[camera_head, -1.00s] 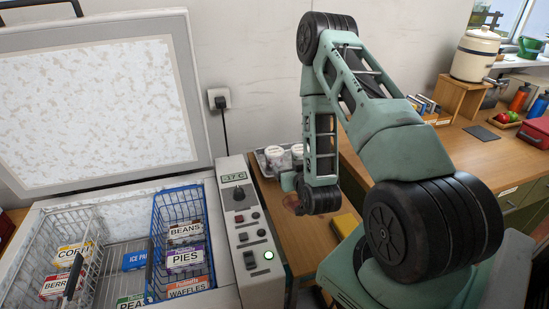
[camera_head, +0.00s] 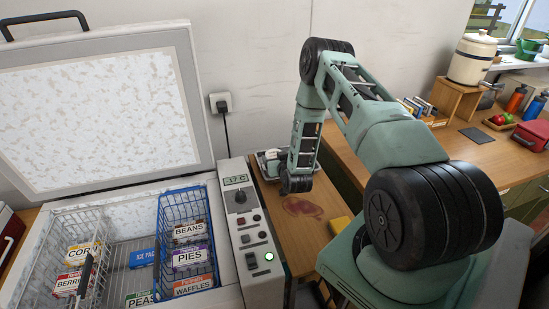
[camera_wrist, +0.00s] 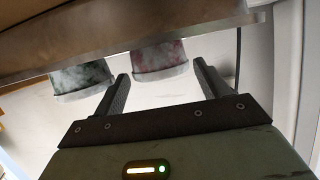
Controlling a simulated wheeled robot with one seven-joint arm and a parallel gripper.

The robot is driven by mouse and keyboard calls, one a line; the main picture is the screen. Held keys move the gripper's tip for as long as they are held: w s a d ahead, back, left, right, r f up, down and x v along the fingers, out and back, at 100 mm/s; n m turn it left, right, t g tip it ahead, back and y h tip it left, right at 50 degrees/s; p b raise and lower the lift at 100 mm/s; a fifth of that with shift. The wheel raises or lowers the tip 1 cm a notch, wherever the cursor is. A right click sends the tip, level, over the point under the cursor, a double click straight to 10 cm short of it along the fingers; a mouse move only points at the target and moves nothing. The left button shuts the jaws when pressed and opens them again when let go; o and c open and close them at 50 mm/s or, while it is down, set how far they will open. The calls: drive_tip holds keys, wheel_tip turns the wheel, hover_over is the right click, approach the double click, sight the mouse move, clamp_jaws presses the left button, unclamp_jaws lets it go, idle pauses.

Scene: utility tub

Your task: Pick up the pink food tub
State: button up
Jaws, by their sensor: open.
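The pink food tub (camera_wrist: 162,58) shows in the wrist view as a frosted, pink-mottled round tub with a pale rim. The picture is upside down, with the wooden surface at the top. My gripper (camera_wrist: 162,72) is open and empty, its two fingers pointing toward the pink tub, one to each side of it in the picture. I cannot tell whether they reach around it. A grey-green mottled tub (camera_wrist: 82,78) stands beside it, to the left in the picture. In the head view my arm hides the tubs, and only part of their tray (camera_head: 262,172) shows.
An open chest freezer with a blue basket (camera_head: 184,208) and a wire basket of food boxes lies left. Its control panel (camera_head: 247,225) borders the wooden side table (camera_head: 285,235). A pink stain (camera_head: 302,207) and a yellow item (camera_head: 340,226) are on that table. The wall is close behind.

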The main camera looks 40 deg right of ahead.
sight(275, 154)
drive_tip(key=shift+p+x, duration=0.45)
drive_tip(key=shift+x, duration=1.15)
drive_tip(key=shift+r, duration=0.1)
drive_tip(key=c, duration=0.9)
drive_tip(key=shift+o, duration=0.2)
drive_tip(key=shift+r+b, duration=1.7)
drive_tip(key=shift+r, duration=3.3)
